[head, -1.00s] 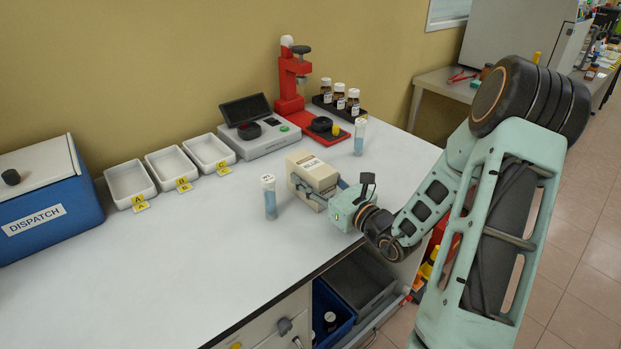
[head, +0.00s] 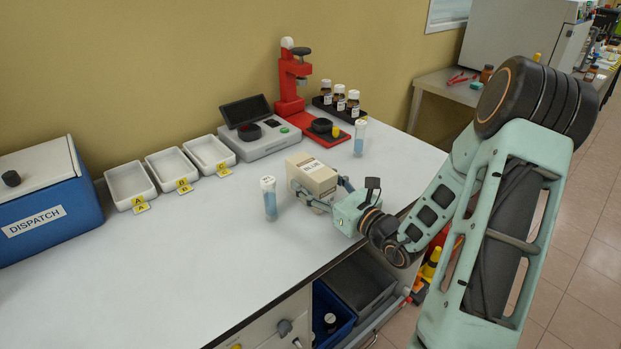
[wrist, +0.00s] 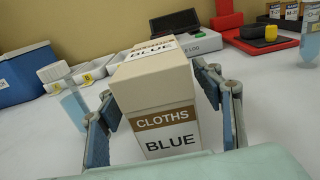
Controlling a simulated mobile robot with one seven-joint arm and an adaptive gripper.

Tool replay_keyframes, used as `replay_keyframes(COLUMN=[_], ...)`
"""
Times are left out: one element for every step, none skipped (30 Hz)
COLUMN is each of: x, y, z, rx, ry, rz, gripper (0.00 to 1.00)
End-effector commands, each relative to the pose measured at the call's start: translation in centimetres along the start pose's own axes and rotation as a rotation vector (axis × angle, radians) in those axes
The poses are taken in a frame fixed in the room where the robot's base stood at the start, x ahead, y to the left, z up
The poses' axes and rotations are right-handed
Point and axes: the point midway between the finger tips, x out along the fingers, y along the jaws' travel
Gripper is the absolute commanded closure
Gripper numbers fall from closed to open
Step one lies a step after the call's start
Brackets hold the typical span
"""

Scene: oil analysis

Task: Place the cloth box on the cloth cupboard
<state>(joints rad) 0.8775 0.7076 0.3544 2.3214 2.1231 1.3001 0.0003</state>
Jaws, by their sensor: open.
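The cloth box (head: 312,176) is a beige box standing upright on the white bench. In the wrist view the box (wrist: 155,100) shows the words "CLOTHS" and "BLUE" on its near side. My gripper (head: 322,196) is open, with one finger on either side of the box. In the wrist view the gripper (wrist: 165,125) has a gap between the right finger and the box; the left finger is close to the box, and I cannot tell if it touches. I cannot make out a cloth cupboard for certain in either view.
A vial with blue liquid (head: 269,198) stands just left of the box, and another (head: 360,138) stands behind it to the right. White trays (head: 130,187), a grey instrument (head: 262,140) and a red press (head: 292,85) line the back. A blue dispatch box (head: 50,215) is at left.

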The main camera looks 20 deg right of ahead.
Motion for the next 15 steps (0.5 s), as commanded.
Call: replay_keyframes(x=[-1.1, -1.7, -2.6, -3.3, -4.0, -4.9, -5.5, -6.2, -7.0, -7.5, -8.0, -8.6, -9.0, -9.4, -9.8], y=[-0.2, -0.1, -0.2, -0.2, -0.1, -0.2, -0.2, -0.1, -0.2, -0.2, -0.1, -0.1, -0.1, -0.1, -0.1], z=[0.0, 0.0, 0.0, 0.0, 0.0, 0.0, 0.0, 0.0, 0.0, 0.0, 0.0, 0.0, 0.0, 0.0, 0.0], rx=[0.000, 0.001, 0.000, 0.001, 0.001, 0.000, 0.000, 0.001, 0.000, 0.000, 0.001, 0.001, 0.000, 0.000, 0.000], ry=[0.002, 0.002, 0.002, 0.002, 0.002, 0.001, 0.002, 0.001, 0.001, 0.001, 0.001, 0.001, 0.000, 0.000, 0.001], rz=[-0.005, -0.005, -0.006, -0.006, -0.006, -0.007, -0.006, -0.006, -0.005, -0.006, -0.005, -0.005, -0.004, -0.004, -0.003], gripper=[0.40, 0.40, 0.40, 0.40, 0.40, 0.40, 0.40, 0.40, 0.40, 0.40, 0.40, 0.40, 0.40, 0.40, 0.40])
